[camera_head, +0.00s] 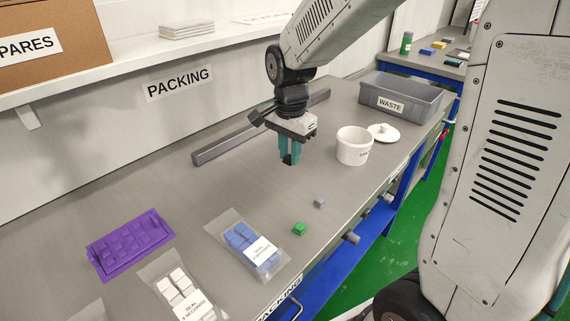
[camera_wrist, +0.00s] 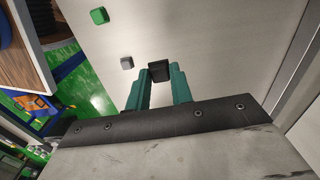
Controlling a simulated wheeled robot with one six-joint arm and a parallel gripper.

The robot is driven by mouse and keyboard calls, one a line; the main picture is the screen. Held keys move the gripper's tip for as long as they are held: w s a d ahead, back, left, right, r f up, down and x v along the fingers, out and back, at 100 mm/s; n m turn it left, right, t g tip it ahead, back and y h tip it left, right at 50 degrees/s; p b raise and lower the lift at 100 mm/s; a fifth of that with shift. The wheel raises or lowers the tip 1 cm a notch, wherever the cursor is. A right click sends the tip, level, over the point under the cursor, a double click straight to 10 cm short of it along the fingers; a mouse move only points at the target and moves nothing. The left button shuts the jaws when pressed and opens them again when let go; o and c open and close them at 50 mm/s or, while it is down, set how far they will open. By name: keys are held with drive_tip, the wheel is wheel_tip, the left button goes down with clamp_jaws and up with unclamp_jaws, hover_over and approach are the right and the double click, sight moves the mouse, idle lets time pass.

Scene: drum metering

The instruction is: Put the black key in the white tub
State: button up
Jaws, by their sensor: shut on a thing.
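My gripper (camera_head: 289,158) has teal fingers and is above the grey bench, to the left of the white tub. It is shut on the black key (camera_wrist: 159,70), a small dark block between the fingertips in the wrist view. In the head view the black key (camera_head: 288,159) shows only as a dark bit at the fingertips. The tub is not in the wrist view.
A grey WASTE bin (camera_head: 425,101) stands at the back right. A green key (camera_head: 299,229) and a grey key (camera_head: 319,203) lie near the front edge. A purple tray (camera_head: 130,247) and bags of blue keys (camera_head: 249,244) and white keys (camera_head: 177,287) lie left. A grey bar (camera_head: 235,142) lies behind my gripper.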

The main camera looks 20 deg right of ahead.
drive_tip(key=w+d+r, duration=0.1)
drive_tip(key=w+d, duration=0.2)
drive_tip(key=d, duration=0.9)
drive_tip(key=w+d, duration=0.3)
drive_tip(key=d, duration=0.9)
drive_tip(key=shift+w+r, duration=0.2)
drive_tip(key=shift+r, duration=0.2)
drive_tip(key=shift+f, duration=0.15)
drive_tip(key=shift+f, duration=3.5)
drive_tip(key=shift+f, duration=2.5)
